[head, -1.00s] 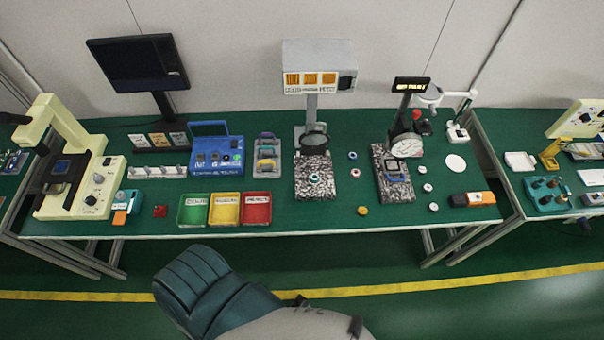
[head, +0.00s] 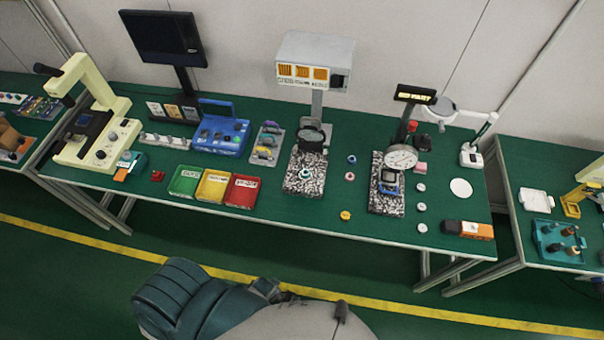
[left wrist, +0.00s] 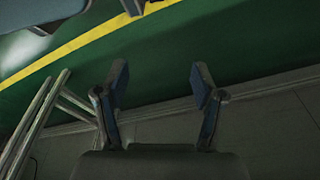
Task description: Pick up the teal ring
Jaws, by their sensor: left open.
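The teal ring (head: 304,174) lies on the speckled granite base (head: 297,186) of the stand with the round black-framed magnifier, near the middle of the bench in the head view. It is small there, and nothing covers it. My left gripper (left wrist: 160,84) shows only in the left wrist view. Its two blue-padded fingers are wide apart with nothing between them, over the floor and away from the ring. My right gripper is in neither view.
Green, yellow and red trays (head: 241,191) stand left of the granite base. A blue ring (head: 352,159), a pink ring (head: 350,176) and a yellow ring (head: 346,215) lie to its right. A second granite stand (head: 386,203) holds a dial. Open floor lies before the bench.

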